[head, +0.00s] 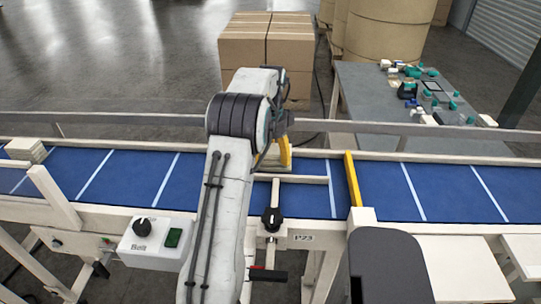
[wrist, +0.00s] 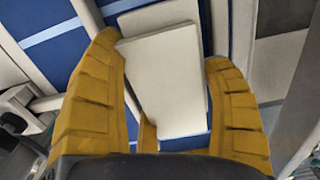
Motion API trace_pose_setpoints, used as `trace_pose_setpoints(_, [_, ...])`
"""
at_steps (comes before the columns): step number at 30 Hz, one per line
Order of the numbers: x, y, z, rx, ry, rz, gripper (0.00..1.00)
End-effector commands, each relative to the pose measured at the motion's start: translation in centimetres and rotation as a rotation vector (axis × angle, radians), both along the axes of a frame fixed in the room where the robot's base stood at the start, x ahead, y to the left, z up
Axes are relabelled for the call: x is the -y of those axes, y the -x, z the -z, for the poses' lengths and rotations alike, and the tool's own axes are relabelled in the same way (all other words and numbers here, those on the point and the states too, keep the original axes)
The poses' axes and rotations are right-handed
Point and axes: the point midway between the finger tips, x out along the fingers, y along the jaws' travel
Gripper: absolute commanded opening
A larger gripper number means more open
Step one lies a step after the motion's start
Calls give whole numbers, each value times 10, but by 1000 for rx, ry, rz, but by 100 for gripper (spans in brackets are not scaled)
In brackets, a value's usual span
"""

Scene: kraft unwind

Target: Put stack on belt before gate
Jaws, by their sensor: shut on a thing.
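A stack of pale flat pieces (wrist: 170,80) sits between the yellow fingers of my gripper (wrist: 162,50) in the wrist view, and the gripper is shut on it. In the head view my arm hides most of the gripper and the stack; a yellow finger (head: 285,152) shows just right of the arm, above the belt. The blue belt (head: 300,196) with white cross lines runs left to right; it also shows in the wrist view (wrist: 48,20). The yellow gate (head: 352,178) crosses the belt to the right of my gripper. Whether the stack touches the belt cannot be told.
Another pale stack (head: 27,149) lies on the belt at the far left. A pale rail (head: 300,179) is beside the gripper, and a control box (head: 158,240) is on the near side. Behind stand cardboard boxes (head: 266,43) and a cluttered grey table (head: 365,95).

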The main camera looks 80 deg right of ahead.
Motion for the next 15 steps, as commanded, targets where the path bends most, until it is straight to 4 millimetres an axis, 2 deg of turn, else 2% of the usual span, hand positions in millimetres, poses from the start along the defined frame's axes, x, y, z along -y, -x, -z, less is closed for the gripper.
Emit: trace_pose_setpoints(15, [0,0,7,0,1,0,39])
